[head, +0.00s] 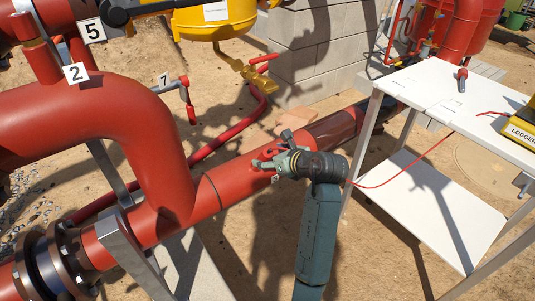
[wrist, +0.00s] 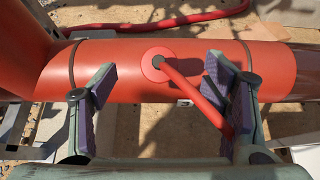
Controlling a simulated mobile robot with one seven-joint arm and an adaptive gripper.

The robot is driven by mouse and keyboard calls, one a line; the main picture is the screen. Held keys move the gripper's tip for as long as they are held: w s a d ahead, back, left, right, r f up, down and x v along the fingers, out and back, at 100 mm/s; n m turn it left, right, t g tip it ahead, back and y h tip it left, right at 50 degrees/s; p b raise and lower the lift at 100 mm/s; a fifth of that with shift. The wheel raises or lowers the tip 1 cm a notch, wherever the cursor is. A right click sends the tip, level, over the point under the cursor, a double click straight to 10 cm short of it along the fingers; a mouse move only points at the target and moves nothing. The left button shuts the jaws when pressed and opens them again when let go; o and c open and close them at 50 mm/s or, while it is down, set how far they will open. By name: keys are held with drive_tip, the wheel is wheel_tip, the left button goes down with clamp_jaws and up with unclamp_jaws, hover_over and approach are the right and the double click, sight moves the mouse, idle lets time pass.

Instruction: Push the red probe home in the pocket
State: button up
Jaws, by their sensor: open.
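A red rod, which I take for the red probe (wrist: 195,90), rises at a slant from a round red collar (wrist: 153,66) on the red pipe (wrist: 120,85) in the wrist view. The collar looks like the pocket's mouth; how deep the rod sits cannot be told. My gripper (wrist: 162,78) is open, its padded fingers spread either side of the collar. The rod's near end lies by the right finger, partly hidden; contact cannot be told. In the head view my gripper (head: 271,150) is over the pipe (head: 235,182), and the probe is not clearly visible.
A white table (head: 430,90) at the right holds a yellow logger (head: 522,122) and a red-handled item (head: 462,78). A thin red cable (head: 405,172) runs from the logger toward my gripper. A large red pipe bend (head: 150,125) stands left. A yellow vessel (head: 215,20) is behind.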

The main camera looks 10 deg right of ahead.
drive_tip(key=shift+p+v, duration=0.75)
drive_tip(key=shift+v, duration=1.6)
drive_tip(key=v, duration=1.2)
